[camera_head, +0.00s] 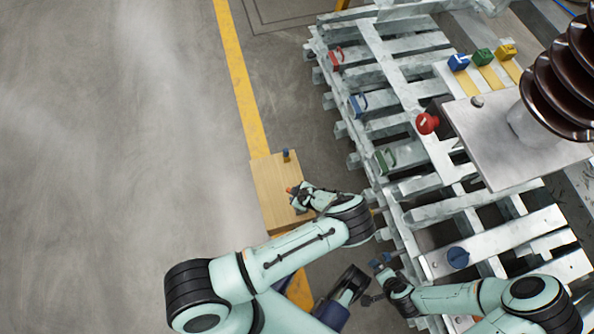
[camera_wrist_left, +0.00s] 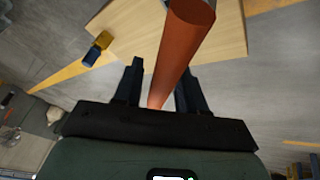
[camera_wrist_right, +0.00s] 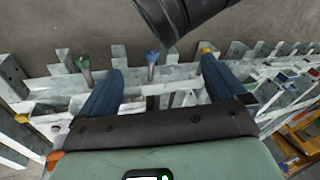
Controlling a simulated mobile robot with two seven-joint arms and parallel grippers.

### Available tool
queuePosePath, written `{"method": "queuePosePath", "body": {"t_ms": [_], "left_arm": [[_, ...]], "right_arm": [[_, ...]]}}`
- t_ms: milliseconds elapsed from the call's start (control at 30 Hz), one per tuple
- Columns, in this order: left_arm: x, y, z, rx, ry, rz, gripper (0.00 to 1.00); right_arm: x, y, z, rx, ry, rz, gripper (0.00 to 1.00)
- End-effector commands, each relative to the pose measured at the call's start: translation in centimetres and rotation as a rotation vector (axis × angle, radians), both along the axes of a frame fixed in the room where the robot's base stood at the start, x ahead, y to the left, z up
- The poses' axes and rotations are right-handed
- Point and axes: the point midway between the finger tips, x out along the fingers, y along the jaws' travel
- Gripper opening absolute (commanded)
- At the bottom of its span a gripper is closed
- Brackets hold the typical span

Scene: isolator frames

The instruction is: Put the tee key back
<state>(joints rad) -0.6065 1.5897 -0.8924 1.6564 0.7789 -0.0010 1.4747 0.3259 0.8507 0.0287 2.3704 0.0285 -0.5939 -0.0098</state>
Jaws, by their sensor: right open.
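An orange-brown bar, which looks like the tee key (camera_wrist_left: 180,50), runs between the two dark fingers of my left gripper (camera_wrist_left: 158,88) in the left wrist view. The fingers are drawn in around it, and its far end is hidden. In the head view my left gripper (camera_head: 296,194) is over a wooden board (camera_head: 268,205), with a bit of orange at its tip. My right gripper (camera_head: 371,282) is open beside the near edge of the slatted metal frame (camera_head: 435,212). In the right wrist view its blue fingers (camera_wrist_right: 160,85) are wide apart with nothing between them.
A small blue-and-yellow block (camera_wrist_left: 98,47) sits on the board. Red (camera_head: 335,58), blue (camera_head: 357,105) and green (camera_head: 383,160) lock-like pieces line the frame's left side. A red knob (camera_head: 427,123) is by a metal plate (camera_head: 510,150). The floor at left is clear.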

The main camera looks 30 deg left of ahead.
Motion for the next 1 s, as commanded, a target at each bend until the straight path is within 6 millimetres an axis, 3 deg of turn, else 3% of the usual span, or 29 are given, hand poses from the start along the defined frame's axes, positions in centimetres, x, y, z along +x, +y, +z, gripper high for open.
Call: {"method": "queuePosePath", "body": {"t_ms": [400,800,1000], "left_arm": [[0.0,0.0,0.4,0.0,-0.001,0.0,0.52],[-1.2,-3.6,7.6,0.0,-0.002,-0.002,0.52],[-1.7,-4.8,10.1,0.001,0.0,-0.001,0.52]], "right_arm": [[0.4,0.0,0.5,-0.001,-0.013,0.0,0.98],[-1.9,1.5,2.8,0.034,0.043,0.029,0.98],[-3.2,2.2,3.5,0.05,0.076,0.042,0.98]]}}
